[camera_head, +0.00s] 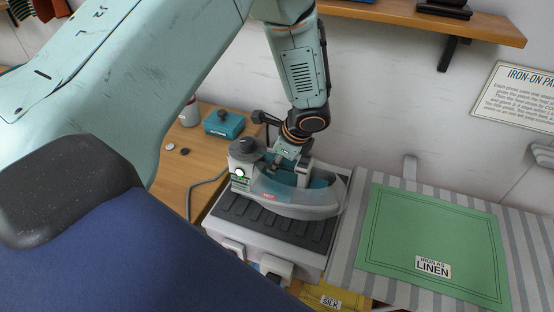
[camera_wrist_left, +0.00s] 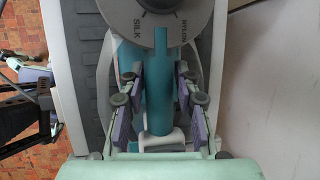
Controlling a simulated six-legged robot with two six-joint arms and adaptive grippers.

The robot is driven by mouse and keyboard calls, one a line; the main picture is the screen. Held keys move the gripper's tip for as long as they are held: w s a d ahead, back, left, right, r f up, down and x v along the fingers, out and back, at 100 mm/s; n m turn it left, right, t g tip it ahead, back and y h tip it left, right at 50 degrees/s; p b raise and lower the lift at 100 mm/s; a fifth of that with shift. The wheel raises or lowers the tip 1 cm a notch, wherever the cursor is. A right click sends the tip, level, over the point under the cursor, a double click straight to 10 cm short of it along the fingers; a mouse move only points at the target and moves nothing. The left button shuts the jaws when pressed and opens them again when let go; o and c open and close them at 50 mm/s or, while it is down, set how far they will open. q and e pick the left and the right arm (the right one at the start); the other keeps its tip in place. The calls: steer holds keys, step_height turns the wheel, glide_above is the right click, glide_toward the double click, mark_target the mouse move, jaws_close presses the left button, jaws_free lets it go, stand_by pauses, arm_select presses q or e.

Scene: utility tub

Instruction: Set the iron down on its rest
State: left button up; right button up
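The iron (camera_head: 290,195), grey and white with a teal handle, lies flat on the dark ribbed top of its rest (camera_head: 232,222). Its round dial and green light are at the left end. My left gripper (camera_head: 290,165) comes down from above onto the handle. In the left wrist view, the fingers of my left gripper (camera_wrist_left: 160,95) stand on both sides of the teal handle (camera_wrist_left: 159,95). Narrow gaps show between the fingers and the handle. The iron's dial (camera_wrist_left: 158,15) reads SILK on one side. My right gripper is not seen.
A striped ironing board (camera_head: 345,260) with a green LINEN cloth (camera_head: 430,235) is right of the rest. A yellow SILK cloth (camera_head: 335,298) lies in front. A blue box (camera_head: 224,124) and a cup (camera_head: 188,112) stand behind, left. A wall shelf (camera_head: 430,18) is above.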

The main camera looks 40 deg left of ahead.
arm_select(q)
steer(key=o, duration=0.3)
steer(key=shift+s+d+r, duration=0.2)
steer(key=shift+s+d, duration=0.05)
steer(key=shift+o, duration=0.2)
steer(key=shift+w+a+f, duration=0.15)
steer(key=shift+a+f, duration=0.05)
steer(key=shift+f, duration=0.05)
steer(key=v, duration=1.2)
steer(key=shift+d+r, duration=0.1)
steer(key=shift+d, duration=0.05)
